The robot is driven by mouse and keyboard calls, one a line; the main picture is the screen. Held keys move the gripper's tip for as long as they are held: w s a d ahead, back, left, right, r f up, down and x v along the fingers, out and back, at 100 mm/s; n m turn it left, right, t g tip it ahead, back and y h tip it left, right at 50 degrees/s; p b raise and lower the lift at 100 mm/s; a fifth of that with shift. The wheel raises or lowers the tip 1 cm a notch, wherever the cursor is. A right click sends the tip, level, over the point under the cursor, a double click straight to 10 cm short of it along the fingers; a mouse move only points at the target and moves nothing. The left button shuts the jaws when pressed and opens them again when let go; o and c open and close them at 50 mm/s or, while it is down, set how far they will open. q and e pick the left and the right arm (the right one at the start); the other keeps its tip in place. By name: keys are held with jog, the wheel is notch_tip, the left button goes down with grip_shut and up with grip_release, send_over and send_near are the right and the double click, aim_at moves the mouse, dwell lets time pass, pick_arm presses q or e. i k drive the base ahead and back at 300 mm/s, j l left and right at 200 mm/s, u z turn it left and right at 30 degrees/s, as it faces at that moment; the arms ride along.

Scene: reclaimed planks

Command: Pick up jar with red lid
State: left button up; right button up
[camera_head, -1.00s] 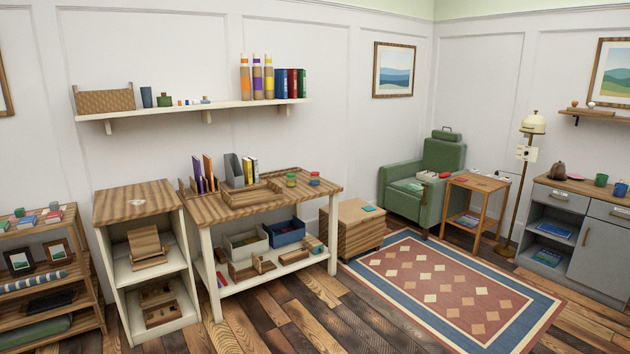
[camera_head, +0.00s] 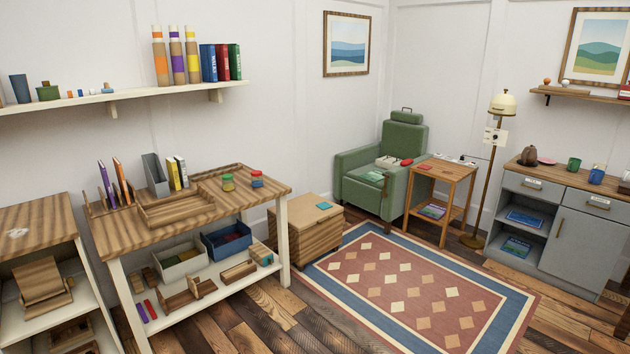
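Neither of my grippers is in view.
A wooden chest (camera_head: 305,228) is right of the table. The patterned rug (camera_head: 420,290) is clear. A green armchair (camera_head: 365,186) stands behind it.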

aim_at(257, 182)
jog(key=i+u, duration=0.1)
jog(key=i, duration=0.85)
jog(key=i+l+u, duration=0.1)
jog(key=i, duration=0.85)
jog(key=i+l, duration=0.15)
jog(key=i, duration=0.8)
jog(key=j+u, duration=0.05)
